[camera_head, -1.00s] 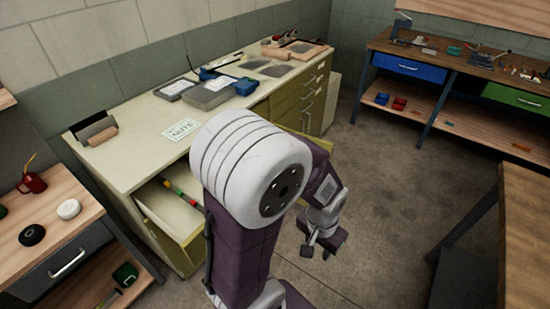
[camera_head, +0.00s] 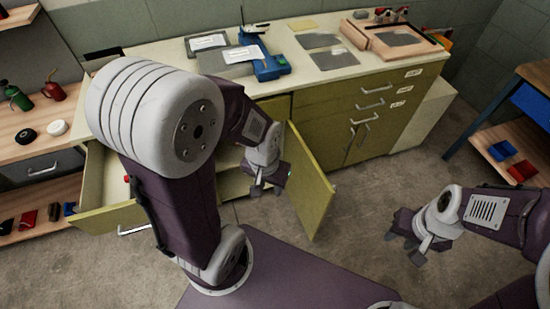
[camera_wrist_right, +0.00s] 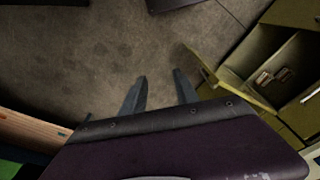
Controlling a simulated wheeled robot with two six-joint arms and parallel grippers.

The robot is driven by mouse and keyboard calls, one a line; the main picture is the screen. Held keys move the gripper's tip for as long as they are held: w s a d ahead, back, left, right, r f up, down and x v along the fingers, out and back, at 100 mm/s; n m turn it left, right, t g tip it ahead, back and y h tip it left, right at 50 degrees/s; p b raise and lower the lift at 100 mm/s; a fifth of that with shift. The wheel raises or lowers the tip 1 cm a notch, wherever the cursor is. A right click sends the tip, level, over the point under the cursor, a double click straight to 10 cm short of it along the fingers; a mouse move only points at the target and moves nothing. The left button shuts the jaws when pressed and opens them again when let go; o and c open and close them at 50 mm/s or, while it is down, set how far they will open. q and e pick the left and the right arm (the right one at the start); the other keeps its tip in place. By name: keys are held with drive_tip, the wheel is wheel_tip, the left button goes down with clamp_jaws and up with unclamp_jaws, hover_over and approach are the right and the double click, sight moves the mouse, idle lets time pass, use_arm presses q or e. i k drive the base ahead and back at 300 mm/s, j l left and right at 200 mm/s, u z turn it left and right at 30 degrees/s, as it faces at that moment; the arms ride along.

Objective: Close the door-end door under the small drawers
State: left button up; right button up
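The cream-topped olive cabinet (camera_head: 330,100) has labelled small drawers (camera_head: 372,97) at its right end. Two door fronts with upright handles (camera_head: 357,139) under them look shut. An olive door (camera_head: 312,190) to their left stands swung out into the room. My left gripper (camera_head: 266,188) is just left of this open door and looks open; I cannot tell whether it touches. My right gripper (camera_head: 420,250) is over the floor, right of the open door. In the right wrist view its fingers (camera_wrist_right: 159,92) are apart and empty, with an open olive door (camera_wrist_right: 235,92) to their right.
An open drawer (camera_head: 112,195) juts out at the cabinet's left, partly behind my left arm. Trays and a blue tool (camera_head: 268,66) lie on the top. A wooden shelf unit (camera_head: 30,145) stands at the left, a workbench (camera_head: 520,140) at the right. Floor between is clear.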

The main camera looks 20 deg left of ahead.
sight(311, 194)
drive_tip(key=i+l+u, duration=0.25)
drive_tip(key=u, duration=0.15)
drive_tip(key=i+l+u, duration=0.2)
drive_tip(key=l+u, duration=0.2)
drive_tip(key=i+l+u, duration=0.15)
drive_tip(key=l+u, duration=1.5)
drive_tip(key=l, duration=0.2)
drive_tip(key=k+l+u, duration=0.1)
drive_tip(key=l, duration=0.3)
drive_tip(key=k+l+u, duration=0.1)
drive_tip(key=l, duration=0.25)
drive_tip(key=k+l+u, duration=0.1)
drive_tip(key=l, duration=0.25)
drive_tip(key=k+l, duration=0.2)
drive_tip(key=l, duration=0.15)
drive_tip(key=u, duration=0.05)
